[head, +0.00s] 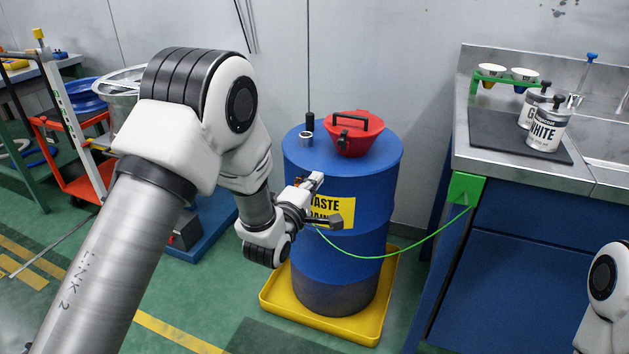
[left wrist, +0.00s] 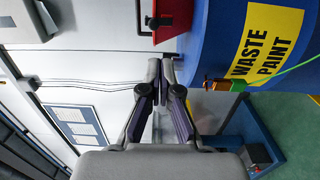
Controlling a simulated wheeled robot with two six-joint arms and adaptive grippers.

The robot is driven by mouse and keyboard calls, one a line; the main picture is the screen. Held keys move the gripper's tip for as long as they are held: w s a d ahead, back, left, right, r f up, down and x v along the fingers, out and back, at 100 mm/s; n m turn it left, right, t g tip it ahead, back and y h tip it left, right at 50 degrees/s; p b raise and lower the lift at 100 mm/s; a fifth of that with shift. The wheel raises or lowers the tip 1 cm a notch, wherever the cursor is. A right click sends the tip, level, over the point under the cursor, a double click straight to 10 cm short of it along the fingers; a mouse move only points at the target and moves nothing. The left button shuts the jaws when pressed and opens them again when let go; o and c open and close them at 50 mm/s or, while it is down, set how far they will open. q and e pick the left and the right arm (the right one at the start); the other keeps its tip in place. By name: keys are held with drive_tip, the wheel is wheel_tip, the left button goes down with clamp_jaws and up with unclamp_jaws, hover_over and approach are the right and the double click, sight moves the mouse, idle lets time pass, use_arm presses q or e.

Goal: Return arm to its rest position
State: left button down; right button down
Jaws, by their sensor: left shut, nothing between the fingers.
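My left arm comes in from the left of the head view and is bent down at the elbow. My left gripper (head: 314,180) is in front of the blue waste paint drum (head: 345,262) and partly covers its yellow label. In the left wrist view the two fingers (left wrist: 167,66) are closed together at the tips with nothing between them. The drum (left wrist: 212,40) and its label show at the upper right there. Only a white joint of my right arm shows at the lower right of the head view; its gripper is out of sight.
The drum stands in a yellow tray (head: 275,296). A green cable (head: 415,247) runs to the blue bench at right, where two paint cans (head: 546,128) stand on a dark mat (head: 492,131).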

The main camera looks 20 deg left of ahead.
use_arm(q)
drive_tip(key=shift+r, duration=0.1)
drive_tip(key=s+a+f+g, duration=0.1)
drive_tip(key=s+f+g, duration=0.15)
drive_tip(key=f, duration=0.55)
drive_tip(key=s+f+g, duration=0.1)
drive_tip(key=s+f, duration=0.3)
drive_tip(key=f, duration=0.4)
drive_tip(key=s+a+f+m+g+y, duration=0.1)
drive_tip(key=s+f+m+g, duration=0.3)
drive_tip(key=s+f, duration=0.6)
drive_tip(key=s+a+f+m+g, duration=0.15)
drive_tip(key=s+f+g, duration=0.45)
drive_tip(key=s, duration=0.6)
drive_tip(key=s+f+m+g, duration=0.2)
drive_tip(key=s+m+g, duration=0.3)
drive_tip(key=s+m, duration=0.65)
wheel_tip(320, 180, up, 22)
drive_tip(key=s+p, duration=0.1)
drive_tip(key=p, duration=2.1)
drive_tip(key=shift+s+d, duration=0.35)
drive_tip(key=shift+d, duration=0.1)
